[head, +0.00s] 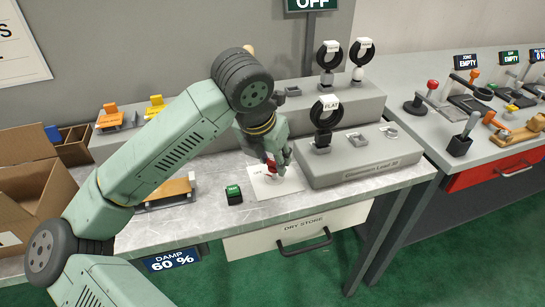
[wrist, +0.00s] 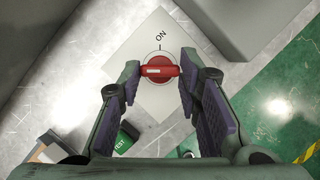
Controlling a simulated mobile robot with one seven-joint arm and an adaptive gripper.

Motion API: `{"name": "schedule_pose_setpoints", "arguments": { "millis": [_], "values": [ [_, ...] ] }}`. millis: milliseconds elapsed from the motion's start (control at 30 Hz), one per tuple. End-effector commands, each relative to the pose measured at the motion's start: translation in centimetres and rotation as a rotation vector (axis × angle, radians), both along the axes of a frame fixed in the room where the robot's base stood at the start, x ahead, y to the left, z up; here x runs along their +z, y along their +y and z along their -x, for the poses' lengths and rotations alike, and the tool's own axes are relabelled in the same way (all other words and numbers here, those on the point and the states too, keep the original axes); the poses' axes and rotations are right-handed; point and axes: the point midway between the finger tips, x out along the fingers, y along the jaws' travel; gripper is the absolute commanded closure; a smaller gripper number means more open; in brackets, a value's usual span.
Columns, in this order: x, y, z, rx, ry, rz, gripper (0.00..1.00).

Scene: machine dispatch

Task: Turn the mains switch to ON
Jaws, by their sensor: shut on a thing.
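The mains switch is a red rotary knob (wrist: 160,70) with a pale mark on its bar, set on a white plate (wrist: 145,98) marked ON. In the wrist view its bar lies roughly across the picture, at about a right angle to the ON mark above it. My gripper (wrist: 160,69) has its purple-padded fingers on either side of the bar, shut on its ends. In the head view my gripper (head: 274,161) reaches down to the knob (head: 271,168), which is partly hidden by the fingers. A sign (head: 311,4) at the top reads OFF.
A small green button block (head: 233,194) stands left of the plate. A grey raised console (head: 350,168) with a black ring handle (head: 325,118) is close on the right. An open cardboard box (head: 35,190) stands at the left. A DRY STORE drawer (head: 300,232) is below.

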Motion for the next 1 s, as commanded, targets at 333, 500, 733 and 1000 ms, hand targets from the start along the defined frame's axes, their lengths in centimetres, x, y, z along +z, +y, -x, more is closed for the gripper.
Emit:
{"name": "schedule_pose_setpoints", "arguments": {
  "millis": [333, 500, 733, 1000],
  "values": [
    [-0.22, 0.05, -0.02, -0.031, 0.000, 0.000, 0.96],
    [-0.45, 0.14, -0.08, -0.110, -0.001, -0.001, 0.96],
    [-0.55, 0.25, -0.21, -0.296, -0.001, 0.002, 0.96],
    [-0.34, 0.35, -0.37, -0.554, 0.001, 0.002, 0.96]
  ]
}}
